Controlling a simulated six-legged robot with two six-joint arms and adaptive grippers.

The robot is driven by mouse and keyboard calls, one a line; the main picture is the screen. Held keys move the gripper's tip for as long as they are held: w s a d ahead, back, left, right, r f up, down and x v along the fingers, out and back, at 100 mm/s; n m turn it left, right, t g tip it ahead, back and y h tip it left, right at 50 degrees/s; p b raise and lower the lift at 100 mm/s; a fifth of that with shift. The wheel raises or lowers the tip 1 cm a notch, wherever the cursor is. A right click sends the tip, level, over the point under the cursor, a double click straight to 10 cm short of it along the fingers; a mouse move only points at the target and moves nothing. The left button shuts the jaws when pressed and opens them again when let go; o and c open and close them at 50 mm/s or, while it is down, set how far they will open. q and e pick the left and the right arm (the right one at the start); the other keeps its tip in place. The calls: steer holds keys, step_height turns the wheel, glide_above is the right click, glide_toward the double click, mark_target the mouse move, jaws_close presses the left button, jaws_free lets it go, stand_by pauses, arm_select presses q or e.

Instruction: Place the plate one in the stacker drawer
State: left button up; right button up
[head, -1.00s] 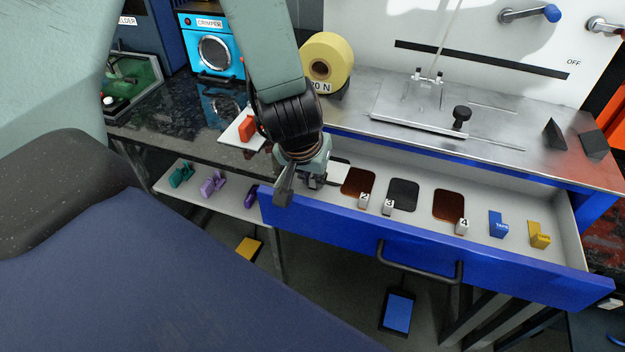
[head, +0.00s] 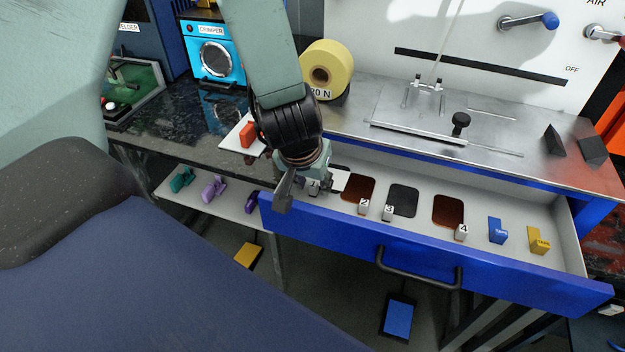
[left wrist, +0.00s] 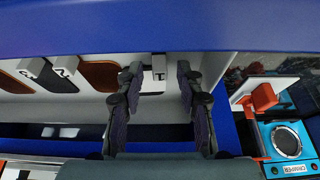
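The stacker drawer (head: 430,262) is a blue-fronted drawer with a pale inside, pulled open below the steel bench top. A small grey tag marked 1 (left wrist: 158,74) shows at its left end in the left wrist view. A whitish patch (head: 341,178) beside my gripper may be plate one, but its outline is partly hidden by the gripper. My left gripper (head: 318,187) is low inside the drawer's left end. Its fingers (left wrist: 158,85) stand apart on either side of the tag, with visible gaps to it. My right gripper is not in view.
Brown plate 2 (head: 358,187), dark plate 3 (head: 403,201) and brown plate 4 (head: 448,210) lie in the drawer. Blue (head: 497,231) and yellow (head: 539,241) tape blocks sit right of them.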

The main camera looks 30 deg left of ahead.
arm_select(q)
steer(key=p+v, duration=0.6)
steer(key=v, duration=0.6)
steer(key=shift+f, duration=0.15)
steer(key=shift+c, duration=0.2)
stand_by(0.8)
